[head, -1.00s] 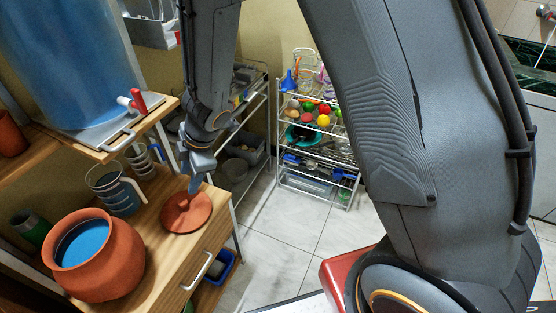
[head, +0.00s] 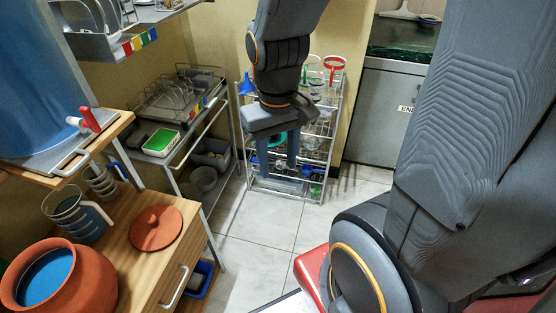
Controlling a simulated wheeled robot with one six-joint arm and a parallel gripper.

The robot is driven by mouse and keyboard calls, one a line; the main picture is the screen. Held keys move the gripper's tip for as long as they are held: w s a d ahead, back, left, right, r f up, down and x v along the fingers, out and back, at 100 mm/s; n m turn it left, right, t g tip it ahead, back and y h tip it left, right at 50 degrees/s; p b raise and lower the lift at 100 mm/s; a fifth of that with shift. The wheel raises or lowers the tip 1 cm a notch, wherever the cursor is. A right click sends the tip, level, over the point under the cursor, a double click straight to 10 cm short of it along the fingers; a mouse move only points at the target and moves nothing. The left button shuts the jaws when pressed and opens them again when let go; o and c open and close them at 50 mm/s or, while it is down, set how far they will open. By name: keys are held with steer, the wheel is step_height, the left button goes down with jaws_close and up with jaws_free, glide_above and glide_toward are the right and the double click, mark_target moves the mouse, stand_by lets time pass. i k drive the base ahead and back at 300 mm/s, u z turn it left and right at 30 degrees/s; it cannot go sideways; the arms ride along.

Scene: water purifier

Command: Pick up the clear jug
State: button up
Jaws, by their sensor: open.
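A clear jug (head: 75,215) with a handle on its right stands upright on the wooden cabinet top, behind the clay pot. It looks part filled with blue liquid. A second, smaller clear vessel with a blue handle (head: 102,180) stands behind it, partly hidden under the upper shelf. I cannot tell which one the task means. My gripper (head: 279,172) is open and points down, in front of the wire rack and well to the right of both. Nothing shows between its fingers.
A clay pot (head: 80,284) of blue water and a round clay lid (head: 156,228) are on the cabinet. A blue water tank (head: 35,75) with a red tap (head: 90,119) stands above. A wire rack (head: 312,187) holds several items. The tiled floor (head: 250,240) between is clear.

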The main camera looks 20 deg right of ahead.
mark_target(70, 207)
steer(key=u, duration=1.35)
